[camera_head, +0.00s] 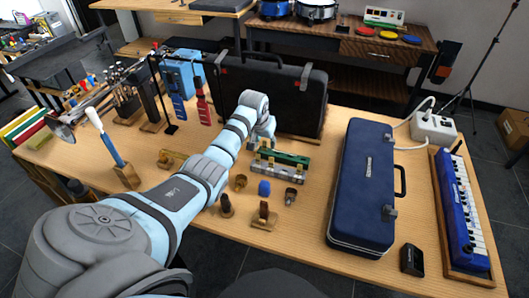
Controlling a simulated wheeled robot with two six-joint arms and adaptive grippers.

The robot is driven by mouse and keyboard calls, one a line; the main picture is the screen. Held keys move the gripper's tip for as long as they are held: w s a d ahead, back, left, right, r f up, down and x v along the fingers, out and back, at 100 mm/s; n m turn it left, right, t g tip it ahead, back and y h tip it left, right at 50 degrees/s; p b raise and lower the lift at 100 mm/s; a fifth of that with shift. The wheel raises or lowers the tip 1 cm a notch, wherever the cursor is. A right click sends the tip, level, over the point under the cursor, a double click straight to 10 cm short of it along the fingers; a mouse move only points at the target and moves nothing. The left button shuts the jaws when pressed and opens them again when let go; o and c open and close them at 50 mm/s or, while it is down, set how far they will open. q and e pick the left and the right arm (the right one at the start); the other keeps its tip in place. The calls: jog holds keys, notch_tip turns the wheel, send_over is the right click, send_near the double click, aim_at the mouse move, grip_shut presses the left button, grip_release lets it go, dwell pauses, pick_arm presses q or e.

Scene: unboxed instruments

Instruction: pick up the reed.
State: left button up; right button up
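My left arm reaches in from the lower left across the table. Its gripper (262,138) points down just behind a green and metal harmonica-like piece (284,157). The fingertips are small and partly hidden by that piece and my own arm, so I cannot tell if they are open or shut. I cannot clearly pick out the reed; it may be one of the small parts or hidden by my arm. Small parts near the gripper include a brass cup (241,181), a blue block (264,188) and a dark piece on a wooden stand (264,216). My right gripper is not in view.
A large black case (300,95) stands behind the gripper. A closed blue case (365,185) lies to the right, with a blue keyboard (460,210) in a wooden tray beyond it. Bare table (312,225) lies before the blue case.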

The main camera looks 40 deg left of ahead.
pick_arm(q)
jog(key=shift+w+a+f, duration=0.1)
jog(key=shift+w+f, duration=0.05)
jog(key=shift+f, duration=0.15)
jog(key=shift+r, duration=0.1)
jog(key=c, duration=0.8)
jog(key=shift+o, duration=0.2)
